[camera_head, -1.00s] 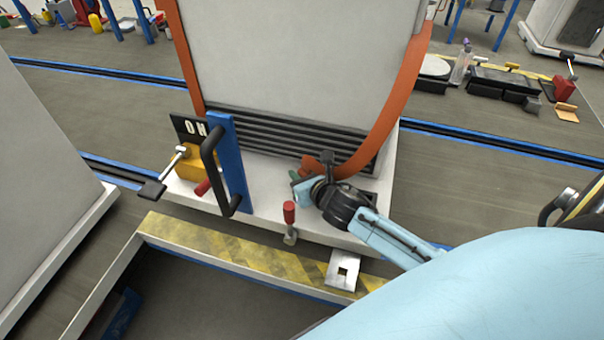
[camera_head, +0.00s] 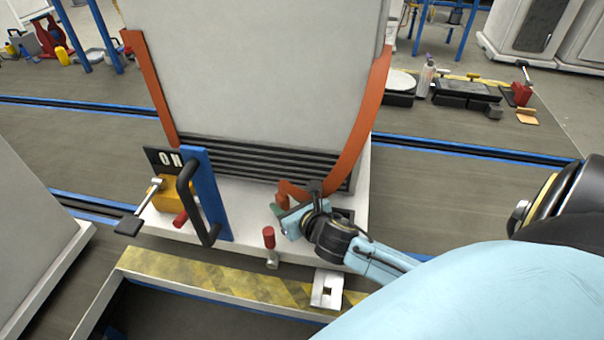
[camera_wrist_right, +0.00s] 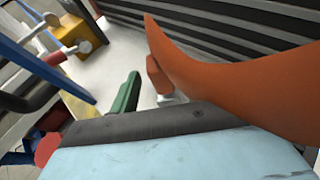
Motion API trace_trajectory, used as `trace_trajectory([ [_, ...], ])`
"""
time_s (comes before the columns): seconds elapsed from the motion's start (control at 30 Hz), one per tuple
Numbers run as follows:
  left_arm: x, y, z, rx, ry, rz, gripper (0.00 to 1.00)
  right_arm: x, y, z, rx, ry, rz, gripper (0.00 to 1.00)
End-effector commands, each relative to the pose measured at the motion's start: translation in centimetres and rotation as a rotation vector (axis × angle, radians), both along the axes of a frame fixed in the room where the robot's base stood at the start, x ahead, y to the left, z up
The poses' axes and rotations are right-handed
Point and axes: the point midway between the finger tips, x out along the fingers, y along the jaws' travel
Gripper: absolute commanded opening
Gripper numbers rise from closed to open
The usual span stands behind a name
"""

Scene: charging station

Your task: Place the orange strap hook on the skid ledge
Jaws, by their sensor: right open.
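The orange strap (camera_head: 362,140) runs down the right side of the large grey cabinet (camera_head: 255,65) and curves in at the bottom. Its hooked end (camera_head: 290,190) is low over the white skid ledge (camera_head: 240,212), beside my right gripper (camera_head: 281,210). In the wrist view the strap (camera_wrist_right: 215,85) crosses the upper right, and its turned-back tip (camera_wrist_right: 157,75) is close to a green finger (camera_wrist_right: 125,95). My right gripper is open, with only one finger clearly visible. I cannot tell whether the hook touches the ledge. My left gripper is not in view.
A blue plate with a black handle (camera_head: 188,195), a yellow box with a lever (camera_head: 165,192) and a red knob (camera_head: 268,238) stand left of the gripper. A white bracket (camera_head: 328,290) sits on the yellow-black striped edge (camera_head: 225,278) in front.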

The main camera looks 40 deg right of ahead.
Motion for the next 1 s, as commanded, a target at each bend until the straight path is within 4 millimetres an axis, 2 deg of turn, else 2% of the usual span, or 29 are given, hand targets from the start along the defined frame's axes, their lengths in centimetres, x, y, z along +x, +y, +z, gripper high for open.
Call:
trace_trajectory([
  [0.2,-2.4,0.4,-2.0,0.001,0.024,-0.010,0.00,-3.8,0.2,1.7,-0.001,0.002,-0.001,0.47],
  [0.4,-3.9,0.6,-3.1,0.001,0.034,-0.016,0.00,-6.1,0.4,2.6,-0.001,0.001,-0.001,0.47],
  [0.6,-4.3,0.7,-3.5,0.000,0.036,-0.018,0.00,-6.8,0.5,2.9,0.000,-0.001,-0.001,0.47],
  [1.0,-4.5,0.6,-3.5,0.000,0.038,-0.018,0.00,-6.8,0.5,2.7,0.009,0.004,-0.006,0.47],
])
